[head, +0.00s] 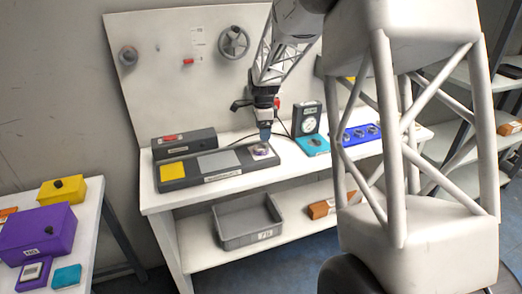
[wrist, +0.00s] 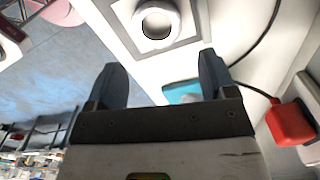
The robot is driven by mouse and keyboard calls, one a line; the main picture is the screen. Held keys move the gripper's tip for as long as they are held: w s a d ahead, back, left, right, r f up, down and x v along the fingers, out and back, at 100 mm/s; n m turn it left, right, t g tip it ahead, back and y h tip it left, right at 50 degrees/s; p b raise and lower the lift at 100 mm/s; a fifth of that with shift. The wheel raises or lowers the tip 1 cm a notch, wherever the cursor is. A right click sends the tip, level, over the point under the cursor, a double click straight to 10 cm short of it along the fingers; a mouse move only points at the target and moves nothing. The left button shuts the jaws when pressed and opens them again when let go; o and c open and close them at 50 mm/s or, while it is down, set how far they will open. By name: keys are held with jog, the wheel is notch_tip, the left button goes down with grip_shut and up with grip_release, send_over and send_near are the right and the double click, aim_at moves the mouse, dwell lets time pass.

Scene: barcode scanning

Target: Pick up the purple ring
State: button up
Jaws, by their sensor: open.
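A small ring (head: 262,152) sits on the right end of the long grey board on the bench. It looks pale with a slight purple tint in the head view. In the wrist view a pale ring (wrist: 173,33) with a dark centre lies on a grey square near the top; its purple colour does not show clearly there. My gripper (head: 265,138) is pointed down just above the ring in the head view. In the wrist view my gripper (wrist: 162,75) has its two dark fingers spread apart with nothing held. The ring is beyond the fingertips.
The grey board (head: 220,178) also carries a yellow square (head: 173,171) and a light grey square (head: 217,162). A teal-based device (head: 312,146) stands right of the ring. A blue tray (head: 360,134) is further right. A red block (wrist: 290,122) and cable are close by.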

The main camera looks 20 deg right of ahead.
aim_at(262, 145)
jog(key=shift+f, duration=1.05)
jog(key=shift+f, duration=0.1)
jog(key=shift+a+f, duration=0.2)
jog(key=shift+f, duration=2.3)
jog(key=shift+c, duration=0.3)
jog(key=c, duration=0.8)
jog(key=shift+r, duration=0.1)
